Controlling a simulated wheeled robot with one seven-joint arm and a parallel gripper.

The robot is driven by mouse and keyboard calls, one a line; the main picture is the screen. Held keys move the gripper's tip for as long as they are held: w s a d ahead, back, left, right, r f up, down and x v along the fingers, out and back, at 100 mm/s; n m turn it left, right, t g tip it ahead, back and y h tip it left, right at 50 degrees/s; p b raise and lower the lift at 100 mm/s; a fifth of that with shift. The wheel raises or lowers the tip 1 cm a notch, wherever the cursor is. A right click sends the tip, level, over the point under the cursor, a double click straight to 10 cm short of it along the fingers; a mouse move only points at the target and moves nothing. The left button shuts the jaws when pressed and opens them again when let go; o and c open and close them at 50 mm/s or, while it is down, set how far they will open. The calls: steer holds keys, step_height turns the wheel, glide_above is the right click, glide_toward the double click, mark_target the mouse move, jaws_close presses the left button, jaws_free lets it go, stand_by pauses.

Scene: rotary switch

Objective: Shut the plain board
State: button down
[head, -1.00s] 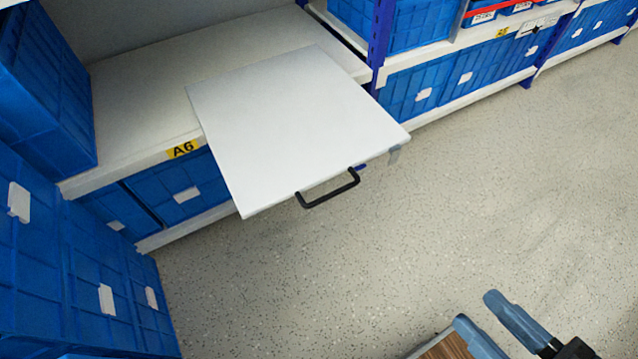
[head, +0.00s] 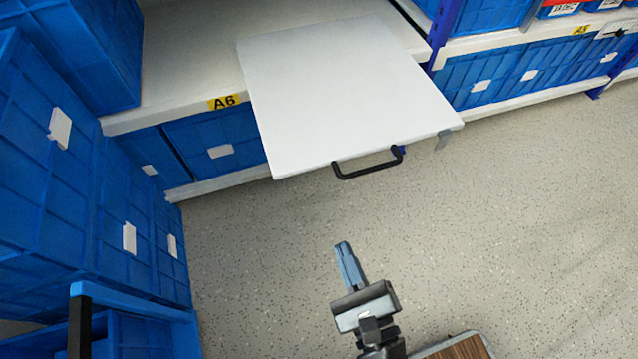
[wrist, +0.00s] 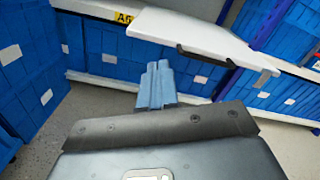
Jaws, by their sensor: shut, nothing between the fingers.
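The plain board (head: 340,90) is a white flat panel sticking out from the shelf marked A6, with a black bar handle (head: 368,165) on its front edge. In the wrist view the board (wrist: 195,35) shows above and ahead, and part of its handle (wrist: 205,57) is seen. My gripper (head: 344,247) is in front of the board and apart from it, below the handle in the head view. Its blue fingers are together with nothing between them; they also show in the wrist view (wrist: 158,68).
The white shelf (head: 190,60) holds the board, with blue bins (head: 220,145) beneath it. Stacked blue bins (head: 50,170) stand at the left and more bins (head: 490,80) at the right. The speckled floor (head: 520,220) is clear in front and to the right.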

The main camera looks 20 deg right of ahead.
mark_target(267, 78)
steer(key=w+m, duration=0.1)
steer(key=w, duration=0.5)
steer(key=w+a+f+m, duration=0.1)
steer(key=w+m, duration=0.1)
steer(key=w, duration=0.4)
steer(key=w+a+f+m, duration=0.1)
steer(key=w+m, duration=0.1)
steer(key=w, duration=0.3)
steer(key=shift+w+a+f, duration=0.2)
steer(key=shift+w+f, duration=0.05)
steer(key=shift+w, duration=0.15)
steer(key=w+b, duration=1.4)
steer(key=w, duration=1.7)
steer(key=shift+w+f, duration=0.15)
steer(key=shift+w, duration=0.35)
steer(key=shift+w+r+b, duration=0.3)
steer(key=shift+r+b, duration=0.1)
steer(key=shift+r, duration=0.05)
steer(key=shift+f, duration=0.1)
